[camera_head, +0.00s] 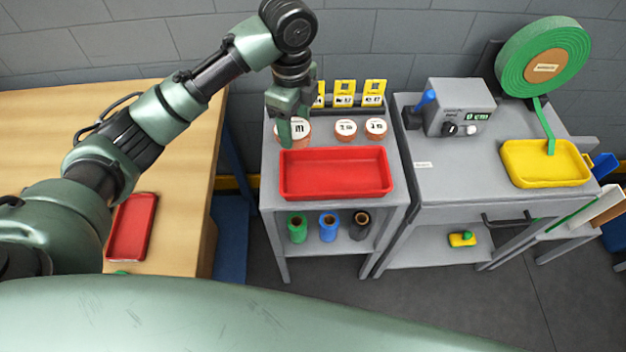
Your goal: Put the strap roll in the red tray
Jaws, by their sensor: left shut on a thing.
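A red tray (336,174) sits on the grey stand in the middle, and it looks empty. My left gripper (292,128) points down just behind its back left corner. It is shut on a round roll with a white, marked top (301,131) and an orange-brown edge. The finger hides part of the roll, and I cannot tell whether the roll is clear of the stand. Two similar rolls stand to the right, a middle one (345,129) and a right one (376,128). My right gripper is not in view.
Yellow label cards (345,92) stand behind the rolls. A smaller red tray (132,226) lies on the wooden table (178,225). On the right bench are a control box (459,107), a large green strap reel (543,57) and a yellow tray (545,170). Coloured spools (328,227) stand on the lower shelf.

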